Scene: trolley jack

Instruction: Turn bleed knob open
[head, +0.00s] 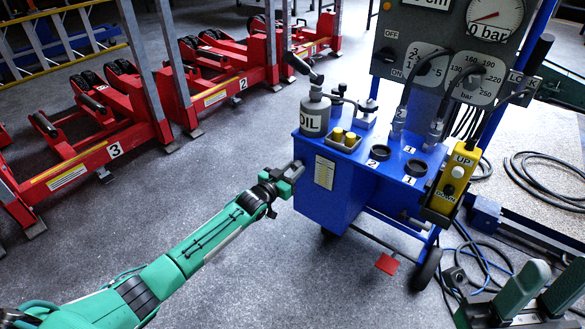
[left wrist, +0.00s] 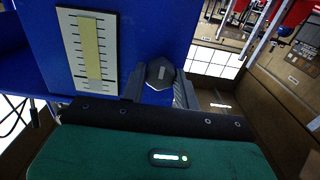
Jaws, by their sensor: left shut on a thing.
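The bleed knob (left wrist: 160,73) is a dark hexagonal knob with a small light line on its face, on the blue tank wall in the left wrist view. My left gripper (left wrist: 160,88) has one dark finger on each side of it and is shut on it. In the head view my left gripper (head: 290,172) is at the left side of the blue hydraulic power unit (head: 345,190) and hides most of the knob there. How far the knob is turned cannot be told. My right gripper is not in view.
A level gauge (left wrist: 88,50) is left of the knob. The oil can (head: 315,115) and a yellow pendant (head: 452,180) are on the unit. Red jacks (head: 75,165) stand at the left. Hoses (head: 550,180) and green pedals (head: 520,290) are at the right. The floor at front centre is clear.

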